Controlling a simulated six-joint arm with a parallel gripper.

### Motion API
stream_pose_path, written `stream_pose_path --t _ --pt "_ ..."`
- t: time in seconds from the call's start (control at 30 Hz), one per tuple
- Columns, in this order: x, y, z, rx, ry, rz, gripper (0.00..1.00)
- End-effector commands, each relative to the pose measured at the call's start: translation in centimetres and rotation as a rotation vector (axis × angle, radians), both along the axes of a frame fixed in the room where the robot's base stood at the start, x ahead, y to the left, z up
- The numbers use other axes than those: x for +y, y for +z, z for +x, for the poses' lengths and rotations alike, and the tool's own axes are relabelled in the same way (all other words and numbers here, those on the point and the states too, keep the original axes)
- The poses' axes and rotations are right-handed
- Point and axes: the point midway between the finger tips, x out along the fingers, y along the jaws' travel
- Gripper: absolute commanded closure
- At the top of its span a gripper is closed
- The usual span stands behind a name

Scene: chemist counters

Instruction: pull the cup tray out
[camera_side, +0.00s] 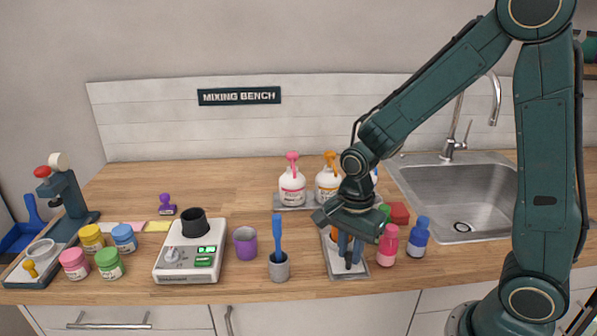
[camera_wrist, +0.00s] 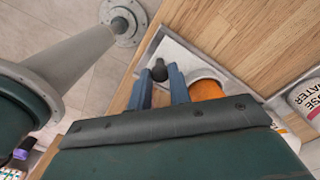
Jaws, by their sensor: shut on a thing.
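The cup tray (camera_side: 347,274) is a flat grey tray at the front edge of the wooden counter, partly hidden under my gripper (camera_side: 349,258). In the wrist view the tray (camera_wrist: 184,62) shows a pale floor and a raised rim. A black knob (camera_wrist: 159,70) stands at its near end, between the two blue fingers of my gripper (camera_wrist: 160,78), which is shut on it. An orange-topped round thing (camera_wrist: 205,90) stands on the tray beside the right finger; my gripper's body hides its lower part.
A pink bottle (camera_side: 388,245) and a blue bottle (camera_side: 417,237) stand right of the tray. A grey pot (camera_side: 279,268) with a blue tool stands left. Pump bottles (camera_side: 292,186) stand behind on another tray. The sink (camera_side: 455,198) is at the right.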

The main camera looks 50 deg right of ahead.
Motion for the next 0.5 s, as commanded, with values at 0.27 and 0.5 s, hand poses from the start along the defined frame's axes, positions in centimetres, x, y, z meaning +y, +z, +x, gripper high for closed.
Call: stream_pose_path --t 0.27,0.5 --pt "1.24 0.12 -1.08 -0.005 0.003 0.003 1.00" --pt "1.32 0.10 -1.21 0.001 0.006 0.006 0.73"
